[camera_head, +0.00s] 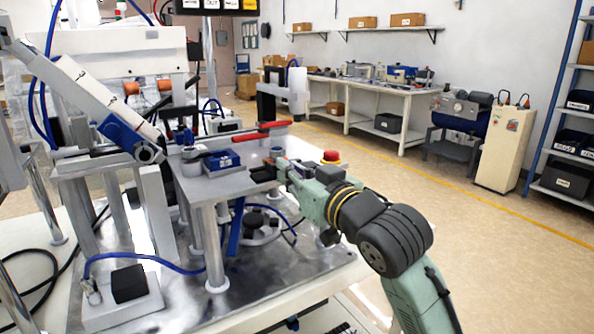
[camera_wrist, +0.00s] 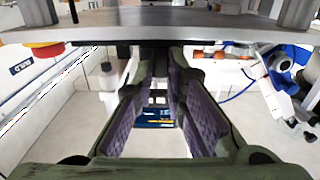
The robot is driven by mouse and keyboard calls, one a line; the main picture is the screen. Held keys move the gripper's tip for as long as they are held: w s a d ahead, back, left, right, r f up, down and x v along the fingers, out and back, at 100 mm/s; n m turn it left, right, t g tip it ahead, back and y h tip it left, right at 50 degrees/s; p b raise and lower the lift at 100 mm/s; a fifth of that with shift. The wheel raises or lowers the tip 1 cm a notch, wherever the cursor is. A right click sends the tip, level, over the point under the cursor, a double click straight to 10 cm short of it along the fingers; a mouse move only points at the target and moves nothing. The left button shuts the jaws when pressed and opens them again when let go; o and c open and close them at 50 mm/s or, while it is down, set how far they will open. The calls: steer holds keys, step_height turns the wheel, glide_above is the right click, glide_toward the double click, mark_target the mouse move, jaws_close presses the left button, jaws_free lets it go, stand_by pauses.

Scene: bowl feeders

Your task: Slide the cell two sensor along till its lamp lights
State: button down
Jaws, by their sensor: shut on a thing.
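My gripper (camera_head: 270,179) reaches in from the right to the near right edge of the raised metal plate (camera_head: 232,184). In the wrist view its purple-padded fingers (camera_wrist: 160,62) converge under the plate edge, shut on a small dark piece, which I take to be the sensor. The fingers hide most of it, and its outline is unclear. I cannot make out a lit lamp on it, nor a cell number. A blue block (camera_head: 222,160) sits on the plate, left of the fingers and apart from them.
A red stop button (camera_head: 331,157) stands just behind my gripper; it also shows in the wrist view (camera_wrist: 45,50). A red bar (camera_head: 272,127) and a white upright fixture (camera_head: 298,90) stand beyond. A sloping white track (camera_head: 100,100) is at left. Blue hoses run below the plate.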

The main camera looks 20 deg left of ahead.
steer(key=c, duration=1.6)
jaws_free()
steer(key=shift+w+d, duration=0.1)
steer(key=shift+w, duration=0.1)
steer(key=v, duration=1.2)
